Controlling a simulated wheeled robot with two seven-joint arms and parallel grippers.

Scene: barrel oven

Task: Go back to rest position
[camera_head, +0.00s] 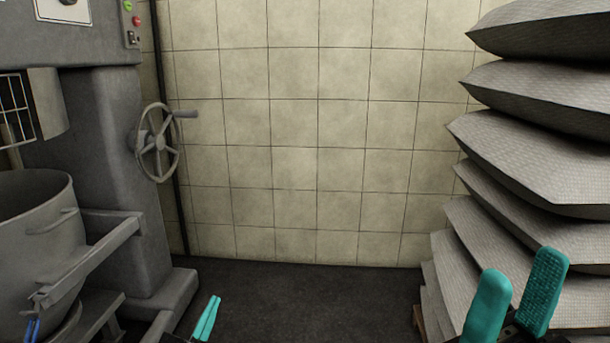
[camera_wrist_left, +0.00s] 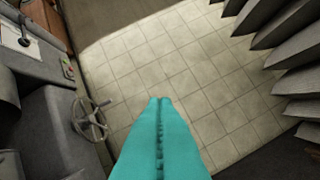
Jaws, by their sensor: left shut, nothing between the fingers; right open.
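My left gripper (camera_head: 207,318) shows at the bottom of the head view, left of centre, with its teal fingers together and nothing between them. In the left wrist view its fingers (camera_wrist_left: 160,105) are pressed together and point toward the tiled wall. My right gripper (camera_head: 518,290) is at the lower right of the head view, with its two teal fingers spread apart and empty. It shows in front of the stacked sacks; I cannot tell how near it is to them. Most of both arms is out of view.
A grey mixer machine (camera_head: 115,150) with a handwheel (camera_head: 158,143) and a metal bowl (camera_head: 40,235) stands at the left. A tall stack of sacks (camera_head: 535,155) stands at the right. Between them are dark open floor (camera_head: 310,300) and a tiled wall (camera_head: 315,130) behind.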

